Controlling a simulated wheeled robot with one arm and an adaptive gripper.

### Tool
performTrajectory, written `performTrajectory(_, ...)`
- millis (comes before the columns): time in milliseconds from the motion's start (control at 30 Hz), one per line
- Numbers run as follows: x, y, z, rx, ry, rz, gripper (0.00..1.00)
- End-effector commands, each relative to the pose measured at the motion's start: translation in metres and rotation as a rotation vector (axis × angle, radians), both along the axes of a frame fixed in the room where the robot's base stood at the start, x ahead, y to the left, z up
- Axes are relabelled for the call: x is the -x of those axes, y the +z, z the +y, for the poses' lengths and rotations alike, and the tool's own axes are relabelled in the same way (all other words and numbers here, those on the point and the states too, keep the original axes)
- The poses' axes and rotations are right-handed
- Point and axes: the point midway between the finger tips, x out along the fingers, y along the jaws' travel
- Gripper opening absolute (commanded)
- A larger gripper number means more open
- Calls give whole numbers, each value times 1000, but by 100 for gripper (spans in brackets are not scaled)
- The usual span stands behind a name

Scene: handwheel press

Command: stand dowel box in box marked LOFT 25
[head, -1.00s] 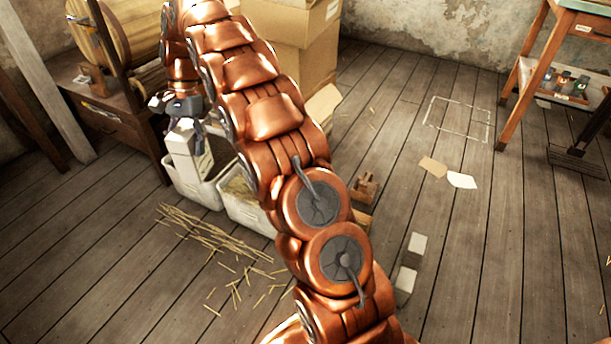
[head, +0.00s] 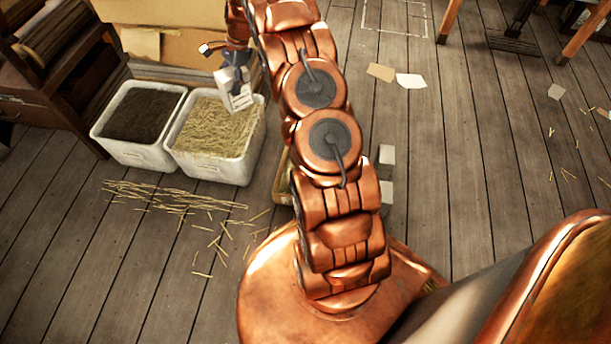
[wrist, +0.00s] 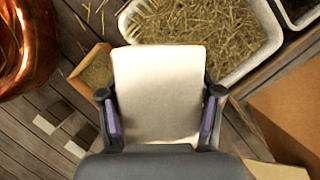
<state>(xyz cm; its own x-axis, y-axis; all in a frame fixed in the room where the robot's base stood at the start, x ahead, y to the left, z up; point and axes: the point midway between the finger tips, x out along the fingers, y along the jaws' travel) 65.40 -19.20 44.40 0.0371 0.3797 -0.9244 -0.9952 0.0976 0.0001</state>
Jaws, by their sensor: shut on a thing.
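The held box (head: 235,92) is pale and upright with dark print on its face, too small to read. I take it to be the dowel box. My gripper (head: 230,68) is shut on it from above, over the back edge of the straw-filled bin in the head view. In the wrist view my gripper (wrist: 160,98) has a finger on each side of the box's plain pale face (wrist: 158,85). A large cardboard box (head: 185,60) stands behind the bins, partly hidden by my arm. No LOFT 25 marking is legible.
A white bin of straw (head: 213,168) and a white bin of dark material (head: 138,154) stand side by side. Loose straws (head: 165,195) lie in front. Pale blocks (head: 386,190) lie right of my arm.

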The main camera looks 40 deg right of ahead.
Motion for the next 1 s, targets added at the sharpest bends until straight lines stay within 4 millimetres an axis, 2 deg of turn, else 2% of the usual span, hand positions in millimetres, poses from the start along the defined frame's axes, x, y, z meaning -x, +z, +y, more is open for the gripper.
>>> performTrajectory(33, 8, -23, -19, -5, -73, 8, 12)
performTrajectory(133, 19, -61, -52, -5, -213, 8, 12)
performTrajectory(300, 50, -122, -106, -3, -446, 7, 12)
performTrajectory(500, 100, -187, -154, -5, -687, 10, 12)
performTrajectory(600, 120, -209, -171, -2, -777, 5, 12)
performTrajectory(733, 139, -227, -185, 0, -849, 1, 12)
performTrajectory(1000, 149, -253, -189, 0, -880, 2, 12)
